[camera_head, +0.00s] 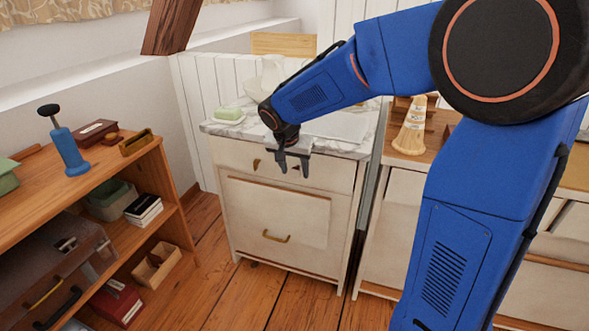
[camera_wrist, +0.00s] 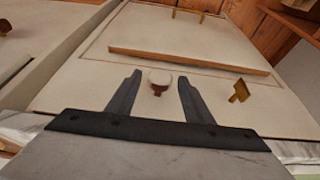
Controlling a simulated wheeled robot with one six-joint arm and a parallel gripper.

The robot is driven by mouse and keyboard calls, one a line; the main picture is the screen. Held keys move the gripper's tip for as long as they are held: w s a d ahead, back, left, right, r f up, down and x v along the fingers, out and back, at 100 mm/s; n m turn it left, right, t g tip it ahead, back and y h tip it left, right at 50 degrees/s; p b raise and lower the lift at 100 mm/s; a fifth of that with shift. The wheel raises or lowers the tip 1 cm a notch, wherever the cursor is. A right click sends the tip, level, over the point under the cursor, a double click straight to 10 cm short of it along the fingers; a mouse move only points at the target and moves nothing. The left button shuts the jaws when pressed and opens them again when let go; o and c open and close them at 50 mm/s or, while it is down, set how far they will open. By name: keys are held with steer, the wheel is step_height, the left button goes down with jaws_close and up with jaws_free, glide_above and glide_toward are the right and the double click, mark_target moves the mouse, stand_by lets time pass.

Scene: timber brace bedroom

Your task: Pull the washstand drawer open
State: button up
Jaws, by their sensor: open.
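The washstand (camera_head: 340,205) is a cream cabinet with a grey-white marble top. Its drawer (camera_head: 335,178) is the upper front panel and looks flush with the cabinet. In the wrist view the drawer front (camera_wrist: 85,88) fills the middle. A small round white knob (camera_wrist: 161,77) with a brown base sits between my fingertips, with a gap on both sides. A brass fitting (camera_wrist: 239,92) is on the drawer beside it, also seen in the head view (camera_head: 256,163). My gripper (camera_head: 293,169) is open, pointing down at the drawer front. It partly hides the knob in the head view.
Below the drawer is a panel with a brass handle (camera_head: 276,237). A green soap on a dish (camera_head: 229,115) stands on the marble. A wooden shelf (camera_head: 140,165) with boxes and books is at left. Another cabinet (camera_head: 400,205) with a brush (camera_head: 411,130) is at right. Floor (camera_head: 225,285) in front is clear.

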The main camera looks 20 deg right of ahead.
jaws_close()
steer(key=s+a, duration=0.7)
steer(key=s, duration=0.3)
steer(key=s+a, duration=0.8)
steer(key=s, duration=0.3)
steer(key=shift+s+a, duration=0.25)
steer(key=shift+a, duration=0.05)
jaws_free()
steer(key=v, duration=1.7)
steer(key=shift+r, duration=0.3)
